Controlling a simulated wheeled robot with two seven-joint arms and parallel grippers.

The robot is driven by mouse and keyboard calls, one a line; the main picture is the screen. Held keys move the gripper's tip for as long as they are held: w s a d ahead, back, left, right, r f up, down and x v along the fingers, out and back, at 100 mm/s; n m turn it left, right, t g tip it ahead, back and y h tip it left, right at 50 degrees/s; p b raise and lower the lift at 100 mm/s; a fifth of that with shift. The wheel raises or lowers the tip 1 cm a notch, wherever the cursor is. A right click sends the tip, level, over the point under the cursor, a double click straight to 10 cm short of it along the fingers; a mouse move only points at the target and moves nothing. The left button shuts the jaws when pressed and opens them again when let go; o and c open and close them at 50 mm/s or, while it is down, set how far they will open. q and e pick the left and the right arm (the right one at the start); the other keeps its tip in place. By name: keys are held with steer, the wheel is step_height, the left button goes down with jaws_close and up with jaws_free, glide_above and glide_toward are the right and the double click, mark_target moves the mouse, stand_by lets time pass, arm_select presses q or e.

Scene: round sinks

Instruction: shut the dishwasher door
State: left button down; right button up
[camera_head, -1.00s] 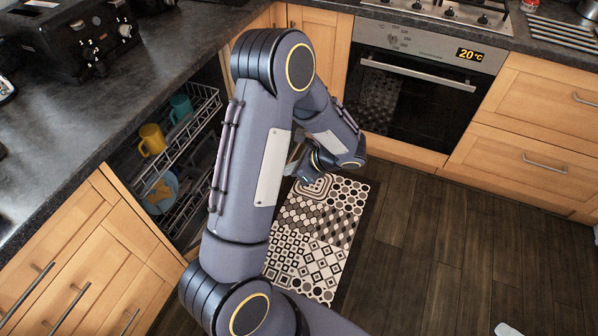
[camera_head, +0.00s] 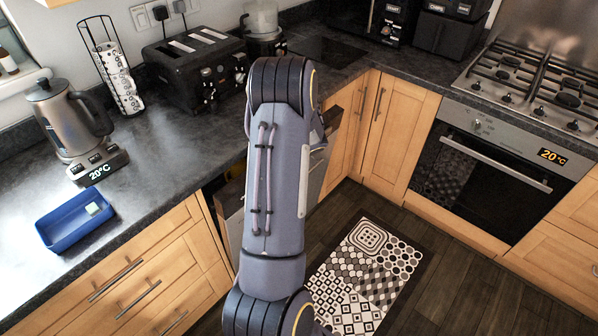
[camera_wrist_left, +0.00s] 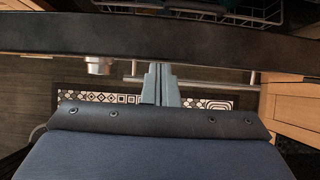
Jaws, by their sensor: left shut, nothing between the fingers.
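The dishwasher sits under the counter, mostly hidden behind my left arm in the head view. Its dark opening (camera_head: 228,205) shows left of the arm. A grey panel (camera_head: 318,178) that looks like the dishwasher door shows right of the arm, partly raised and not flush with the cabinets. In the wrist view, my left gripper (camera_wrist_left: 160,68) is shut and empty. Its fingertips are at a dark band (camera_wrist_left: 230,38) crossing the picture; contact is unclear. Wire racks (camera_wrist_left: 250,10) show beyond the band. In the head view the gripper itself is hidden. My right gripper is not in view.
The counter above holds a blue tray (camera_head: 75,222), a kettle (camera_head: 72,120) and a toaster (camera_head: 195,65). An oven (camera_head: 470,175) stands to the right. A patterned mat (camera_head: 365,275) lies on the dark floor, which is clear around it.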

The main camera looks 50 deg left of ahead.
arm_select(q)
steer(key=shift+s+a+r+p, duration=0.15)
steer(key=shift+s+a+p, duration=0.05)
steer(key=shift+a, duration=0.6)
steer(key=shift+s+a+r+p, duration=0.1)
steer(key=shift+s+a+p, duration=0.1)
steer(key=shift+a, duration=0.6)
